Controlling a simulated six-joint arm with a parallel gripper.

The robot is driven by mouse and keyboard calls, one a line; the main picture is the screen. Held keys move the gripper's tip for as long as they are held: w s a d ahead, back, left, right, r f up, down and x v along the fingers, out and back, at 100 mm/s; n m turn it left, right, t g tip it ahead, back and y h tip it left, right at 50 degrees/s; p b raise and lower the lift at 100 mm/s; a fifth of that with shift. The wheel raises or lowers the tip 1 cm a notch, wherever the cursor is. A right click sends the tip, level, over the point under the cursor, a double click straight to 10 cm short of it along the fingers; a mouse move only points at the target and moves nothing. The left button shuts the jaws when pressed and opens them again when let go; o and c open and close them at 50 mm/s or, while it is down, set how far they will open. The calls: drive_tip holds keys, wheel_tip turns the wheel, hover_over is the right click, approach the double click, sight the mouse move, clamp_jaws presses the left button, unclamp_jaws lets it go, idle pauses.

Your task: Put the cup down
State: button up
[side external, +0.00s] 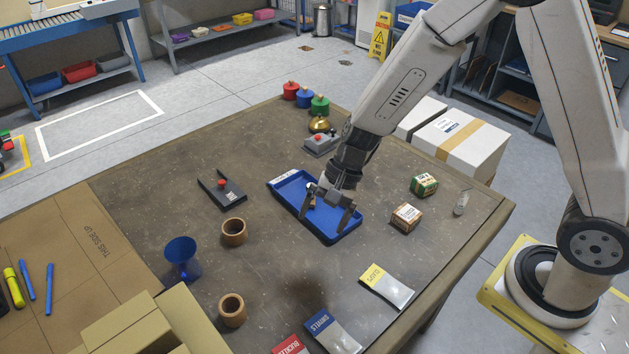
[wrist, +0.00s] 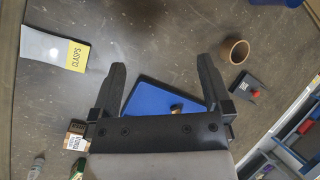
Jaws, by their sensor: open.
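A blue flared cup-like vessel (side external: 182,258) stands on the table at the left, apart from my gripper; a blue edge, perhaps the same vessel, shows at the top of the wrist view (wrist: 288,2). Two brown round cups or rings stand nearby, one farther back (side external: 233,232) and one nearer (side external: 232,310); one also shows in the wrist view (wrist: 236,51). My gripper (side external: 326,213) is open above the blue tray (side external: 283,183), with no cup between its fingers (wrist: 162,66). A small brown item (wrist: 176,108) shows at the tray, partly hidden by the gripper.
A black holder (side external: 226,192) with a red knob lies left of the tray. Small boxes (side external: 406,217) (side external: 424,185) stand to its right. Labelled packets (side external: 387,287) (side external: 332,330) lie at the front. A bell and coloured weights (side external: 319,105) stand behind. Table between the cups and tray is clear.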

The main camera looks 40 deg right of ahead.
drive_tip(key=s+d+r+n+t+h, duration=0.2)
drive_tip(key=s+d+r+n+h, duration=0.3)
drive_tip(key=s+d+n, duration=0.4)
drive_tip(key=shift+d+r+n+h, duration=0.3)
drive_tip(key=shift+d+r+n, duration=0.3)
drive_tip(key=shift+d, duration=0.9)
